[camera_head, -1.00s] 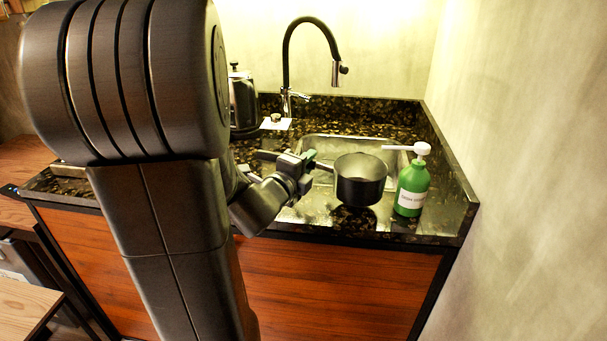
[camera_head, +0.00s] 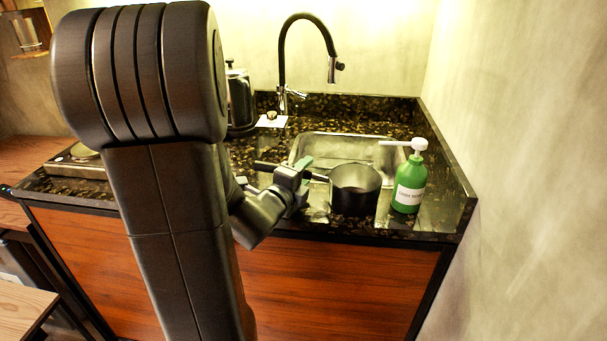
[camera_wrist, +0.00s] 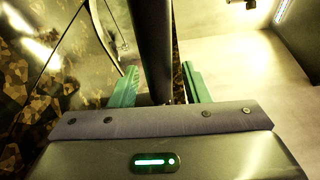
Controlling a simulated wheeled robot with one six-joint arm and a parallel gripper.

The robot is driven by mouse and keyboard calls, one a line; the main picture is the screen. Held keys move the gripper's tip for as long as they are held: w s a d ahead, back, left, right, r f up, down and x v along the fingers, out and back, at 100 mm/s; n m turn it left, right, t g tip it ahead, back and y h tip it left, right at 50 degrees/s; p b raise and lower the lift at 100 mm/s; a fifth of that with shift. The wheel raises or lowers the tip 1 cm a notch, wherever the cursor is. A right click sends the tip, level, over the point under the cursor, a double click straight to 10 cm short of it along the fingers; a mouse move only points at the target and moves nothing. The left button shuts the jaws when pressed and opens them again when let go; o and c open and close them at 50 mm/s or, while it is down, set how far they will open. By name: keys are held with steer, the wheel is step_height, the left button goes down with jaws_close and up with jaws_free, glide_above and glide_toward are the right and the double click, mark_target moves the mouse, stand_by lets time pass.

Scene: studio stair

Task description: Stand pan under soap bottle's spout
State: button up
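The dark pan (camera_head: 354,200) stands upright on the counter at the sink's front edge, its handle pointing left. The green soap bottle (camera_head: 409,190) stands just right of it, with a white pump head. Its white spout (camera_head: 395,143) points left, and its tip shows above the pan's right rim; the exact depth match is hard to tell. My gripper (camera_head: 302,180) is at the pan's handle. In the wrist view the dark handle (camera_wrist: 156,50) runs between the two green fingers (camera_wrist: 160,86), with a gap visible beside it, so the gripper looks open around it.
The steel sink (camera_head: 300,150) lies behind the pan, with a black faucet (camera_head: 281,60) at the back. A kettle (camera_head: 240,98) stands at the back left. A raised stone edge and wall (camera_head: 455,180) bound the counter on the right.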

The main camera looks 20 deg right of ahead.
steer(key=shift+r, duration=0.1)
steer(key=shift+r+p, duration=0.2)
steer(key=shift+p, duration=0.15)
steer(key=v, duration=1.2)
steer(key=shift+f, duration=0.1)
stand_by(0.8)
